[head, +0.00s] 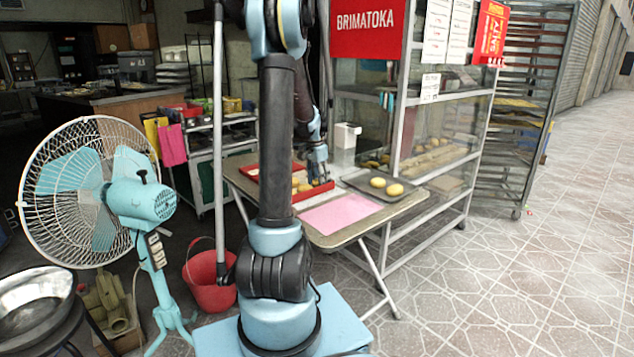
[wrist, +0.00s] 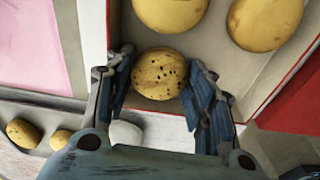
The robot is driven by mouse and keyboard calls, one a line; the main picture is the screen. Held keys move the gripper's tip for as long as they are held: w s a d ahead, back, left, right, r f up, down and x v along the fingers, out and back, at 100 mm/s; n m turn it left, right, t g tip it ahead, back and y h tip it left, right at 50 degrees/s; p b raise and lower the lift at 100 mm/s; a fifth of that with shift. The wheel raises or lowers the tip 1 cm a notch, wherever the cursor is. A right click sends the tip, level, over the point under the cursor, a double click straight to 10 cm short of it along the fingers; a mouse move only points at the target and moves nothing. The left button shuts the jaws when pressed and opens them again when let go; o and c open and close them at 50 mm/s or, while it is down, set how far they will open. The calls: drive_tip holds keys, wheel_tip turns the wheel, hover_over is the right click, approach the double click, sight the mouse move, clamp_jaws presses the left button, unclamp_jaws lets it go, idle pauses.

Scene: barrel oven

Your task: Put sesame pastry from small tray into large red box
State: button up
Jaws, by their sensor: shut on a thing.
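My gripper (head: 320,172) is over the right part of the large red box (head: 318,189) on the folding table. In the wrist view, my gripper (wrist: 158,82) is shut on a round golden pastry with dark specks, the sesame pastry (wrist: 159,73), one finger on each side. The pastry is inside the box outline, near a pale edge; I cannot tell whether it touches the box floor. Two plain pastries (wrist: 170,12) (wrist: 265,22) lie beyond it in the box. The small dark tray (head: 360,182) holds two pastries (head: 386,186), right of the box.
A pink sheet (head: 340,213) lies on the front of the table (head: 408,205). A white dispenser (head: 346,138) stands behind the tray. A glass display case (head: 430,120) is close behind the table. A fan (head: 90,190) and red bucket (head: 208,280) stand at left. Open paving lies right.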

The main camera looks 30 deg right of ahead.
sight(316, 181)
drive_tip(key=o, duration=1.1)
drive_tip(key=shift+o, duration=0.2)
drive_tip(key=shift+r, duration=0.1)
wheel_tip(316, 181, up, 12)
drive_tip(key=a, duration=0.2)
drive_tip(key=s+a+n, duration=0.4)
drive_tip(key=s+a, duration=0.2)
drive_tip(key=a, duration=0.6)
drive_tip(key=s+a+f+n, duration=0.4)
drive_tip(key=s+a, duration=0.3)
drive_tip(key=s+a+f+n+t+y, duration=0.1)
drive_tip(key=s+a+f+n, duration=0.3)
drive_tip(key=s+a, duration=0.3)
drive_tip(key=s+a+f+n+t, duration=0.1)
drive_tip(key=s+a+f+n, duration=0.3)
drive_tip(key=s+a, duration=0.3)
drive_tip(key=shift+s+f, duration=0.3)
drive_tip(key=shift+s, duration=0.6)
